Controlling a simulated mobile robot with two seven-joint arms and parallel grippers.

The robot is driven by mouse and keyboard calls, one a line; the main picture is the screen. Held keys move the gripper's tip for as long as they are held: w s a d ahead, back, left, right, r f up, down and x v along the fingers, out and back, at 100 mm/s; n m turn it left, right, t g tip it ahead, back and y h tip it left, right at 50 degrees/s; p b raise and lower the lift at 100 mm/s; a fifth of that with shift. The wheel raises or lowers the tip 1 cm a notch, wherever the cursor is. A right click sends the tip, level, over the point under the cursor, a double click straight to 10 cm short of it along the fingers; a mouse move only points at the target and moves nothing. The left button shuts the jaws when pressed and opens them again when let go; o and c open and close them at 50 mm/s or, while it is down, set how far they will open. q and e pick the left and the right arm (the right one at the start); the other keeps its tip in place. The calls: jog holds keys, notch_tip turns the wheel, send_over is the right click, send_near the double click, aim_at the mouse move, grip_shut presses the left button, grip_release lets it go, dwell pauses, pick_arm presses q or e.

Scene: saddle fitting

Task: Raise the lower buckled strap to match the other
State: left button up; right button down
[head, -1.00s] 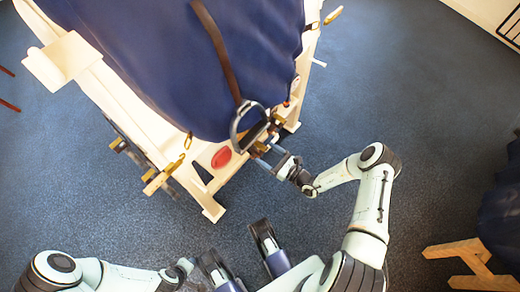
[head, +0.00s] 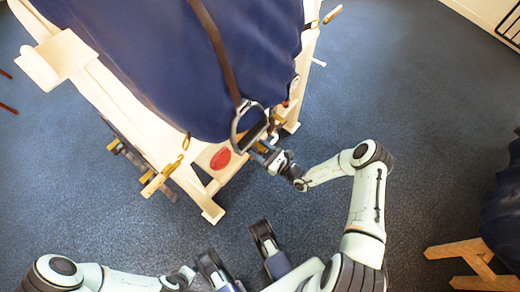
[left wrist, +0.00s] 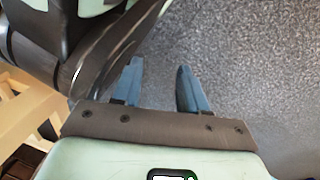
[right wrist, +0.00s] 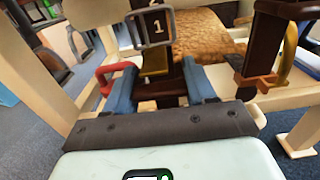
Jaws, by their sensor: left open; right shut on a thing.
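My right gripper (right wrist: 160,76) is shut on a dark brown strap (right wrist: 168,88). A grey buckle frame (right wrist: 151,27) lies on this numbered strap just beyond the fingertips, with a brass piece (right wrist: 153,63) below the frame. Another dark strap (right wrist: 265,42) hangs to the right with an orange-brass clip (right wrist: 259,81). In the head view the right gripper (head: 262,151) is at the end of the wooden stand, beside the stirrup (head: 236,126); its hold is too small to see there. My left gripper (left wrist: 158,75) is open and empty above the floor.
A blue-covered form (head: 150,60) rests on the pale wooden stand (head: 215,212). A red handle (right wrist: 105,75) is close left of the right gripper. A wooden trestle (head: 470,258) stands at the lower right. Open blue floor (head: 440,130) lies to the right.

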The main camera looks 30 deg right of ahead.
aim_at(260, 147)
jog(key=c, duration=1.9)
grip_release()
notch_tip(260, 147, up, 3)
jog(key=p, duration=0.3)
jog(key=shift+r, duration=0.1)
jog(key=shift+o, duration=0.2)
jog(key=shift+r+p, duration=1.3)
jog(key=shift+r, duration=0.05)
pick_arm(q)
jog(key=w+d+r+t, duration=0.1)
jog(key=w+d+r, duration=0.1)
jog(key=r, duration=0.6)
jog(key=shift+d+m+h, duration=0.3)
jog(key=shift+d+m, duration=0.1)
jog(key=shift+d, duration=0.1)
pick_arm(e)
jog(key=shift+f, duration=0.15)
jog(key=o, duration=1.5)
pick_arm(q)
jog(key=shift+g, duration=0.6)
jog(key=s+r, duration=0.1)
jog(key=s+d+p, duration=0.1)
jog(key=s+r+p, duration=0.1)
jog(key=shift+s+d+r, duration=0.25)
jog(key=shift+d+r, duration=0.05)
jog(key=shift+d, duration=0.05)
pick_arm(e)
jog(key=v, duration=1.3)
jog(key=shift+s, duration=0.3)
